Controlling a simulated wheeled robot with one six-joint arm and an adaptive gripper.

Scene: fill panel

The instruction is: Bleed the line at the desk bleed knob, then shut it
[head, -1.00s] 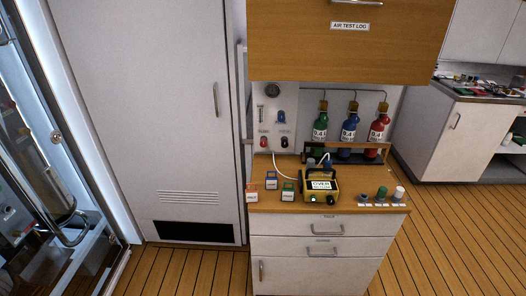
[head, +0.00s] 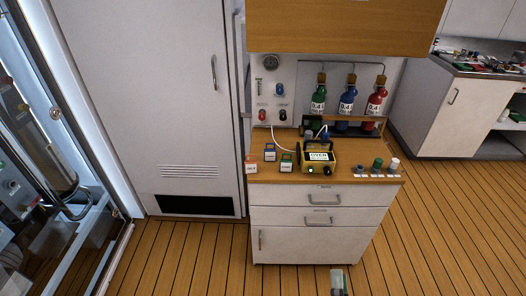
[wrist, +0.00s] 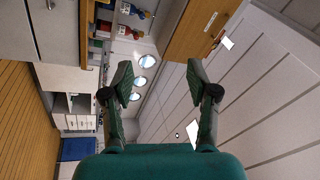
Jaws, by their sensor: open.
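I cannot tell which is the bleed knob. A yellow meter (head: 318,157) sits mid-desk; its screen appears to read "OVER". A white hose runs from the wall panel (head: 268,88) down toward it. My gripper (wrist: 160,82) is open and empty in the wrist view, well away from the desk. A grey piece at the head view's bottom edge seems part of my arm.
Green, blue and red bottles (head: 347,103) stand in a rack behind the desk. Small blocks (head: 269,152) lie at the desk's left. A wooden cabinet (head: 340,28) overhangs it. A tall locker (head: 150,100) stands left.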

